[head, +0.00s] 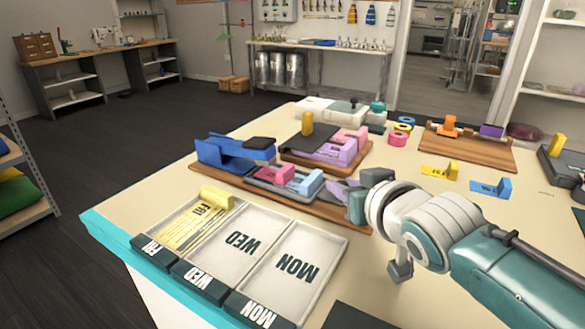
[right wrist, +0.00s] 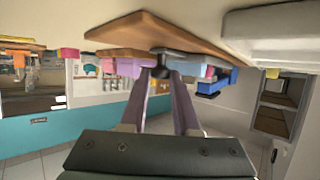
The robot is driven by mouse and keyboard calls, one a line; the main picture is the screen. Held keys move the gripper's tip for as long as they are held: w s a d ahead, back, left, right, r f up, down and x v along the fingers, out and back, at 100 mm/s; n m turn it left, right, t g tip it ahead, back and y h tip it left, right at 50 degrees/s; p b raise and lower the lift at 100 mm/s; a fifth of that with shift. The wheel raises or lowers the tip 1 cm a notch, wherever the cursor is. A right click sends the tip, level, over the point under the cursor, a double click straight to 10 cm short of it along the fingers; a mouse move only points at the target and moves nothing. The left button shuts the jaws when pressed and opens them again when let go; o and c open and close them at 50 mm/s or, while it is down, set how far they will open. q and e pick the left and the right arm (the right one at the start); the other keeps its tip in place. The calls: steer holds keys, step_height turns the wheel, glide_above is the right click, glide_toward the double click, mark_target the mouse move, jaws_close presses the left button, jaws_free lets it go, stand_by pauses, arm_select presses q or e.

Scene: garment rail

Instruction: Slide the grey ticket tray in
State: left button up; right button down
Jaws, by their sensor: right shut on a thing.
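The grey ticket tray (head: 286,195) sits on a wooden board (head: 345,219) in the middle of the table, with a pink block (head: 275,174) and a light blue block (head: 306,184) on it. My right gripper (head: 340,190) reaches in from the right to the tray's near-right end. In the right wrist view its purple fingers (right wrist: 165,78) close together on a dark knob (right wrist: 182,60) at the tray's end. The fingers hide part of that end, and how far the tray sits in is hard to tell. My left gripper is out of view.
A blue holder (head: 222,154) stands left of the tray, and a second wooden board with purple and pink parts (head: 340,150) stands behind it. A white sorter labelled FRI, WED and MON (head: 243,243) lies in front, with yellow tickets in FRI.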

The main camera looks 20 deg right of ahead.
steer(key=c, duration=1.1)
jaws_free()
steer(key=shift+f, duration=0.1)
steer(key=shift+o, duration=0.9)
steer(key=shift+w+a, duration=0.15)
steer(key=shift+o, duration=1.3)
steer(key=shift+s+r, duration=0.25)
steer(key=p+v, duration=0.2)
steer(key=v, duration=0.6)
steer(key=shift+p, duration=0.4)
steer(key=shift+s+r, duration=0.25)
steer(key=shift+s, duration=0.35)
steer(key=shift+s, duration=0.1)
